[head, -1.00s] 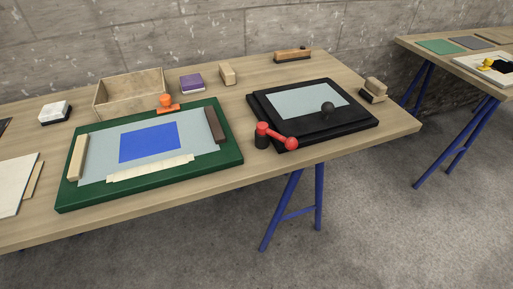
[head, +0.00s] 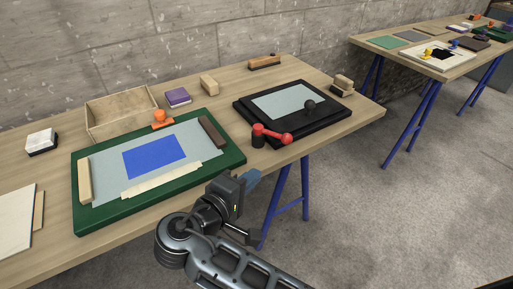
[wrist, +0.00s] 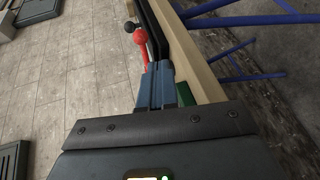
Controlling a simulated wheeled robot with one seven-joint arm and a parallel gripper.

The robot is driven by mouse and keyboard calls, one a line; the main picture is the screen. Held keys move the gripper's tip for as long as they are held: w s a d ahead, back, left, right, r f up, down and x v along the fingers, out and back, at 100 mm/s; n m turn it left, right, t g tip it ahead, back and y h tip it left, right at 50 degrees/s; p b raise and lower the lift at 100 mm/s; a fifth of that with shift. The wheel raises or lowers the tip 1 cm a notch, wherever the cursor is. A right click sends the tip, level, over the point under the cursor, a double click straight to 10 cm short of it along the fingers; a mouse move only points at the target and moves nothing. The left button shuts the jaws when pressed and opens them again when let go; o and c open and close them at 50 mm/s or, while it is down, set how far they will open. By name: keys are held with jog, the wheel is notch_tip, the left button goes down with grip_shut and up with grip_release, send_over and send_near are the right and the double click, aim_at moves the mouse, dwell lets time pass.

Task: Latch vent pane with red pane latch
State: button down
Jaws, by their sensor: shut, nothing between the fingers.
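The vent pane (head: 290,101) is a pale grey panel in a black frame with a black ball knob (head: 310,106), lying at the right of the workbench. The red pane latch (head: 272,134) sits on a black post at the frame's near left corner. Its lever points right along the near edge, ending in a red ball; whether it overlaps the pane is unclear. The red latch also shows in the wrist view (wrist: 139,38), beyond the fingertips. My gripper (head: 252,178) is shut and empty, in front of the bench edge, nearer than the latch and apart from it.
A green-framed board (head: 235,160) with a blue rectangle lies to the left. A wooden box (head: 120,112), an orange-handled tool (head: 161,119) and a purple block (head: 178,96) stand behind it. Blue trestle legs (head: 305,188) stand below.

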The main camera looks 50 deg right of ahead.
aim_at(283, 141)
notch_tip(283, 141, up, 3)
jog(key=w+a+m+g, duration=0.1)
jog(key=a, duration=0.1)
jog(key=shift+h, duration=0.4)
jog(key=p+x, duration=0.2)
jog(key=x, duration=1.2)
jog(key=shift+r, duration=0.15)
jog(key=shift+d, duration=0.1)
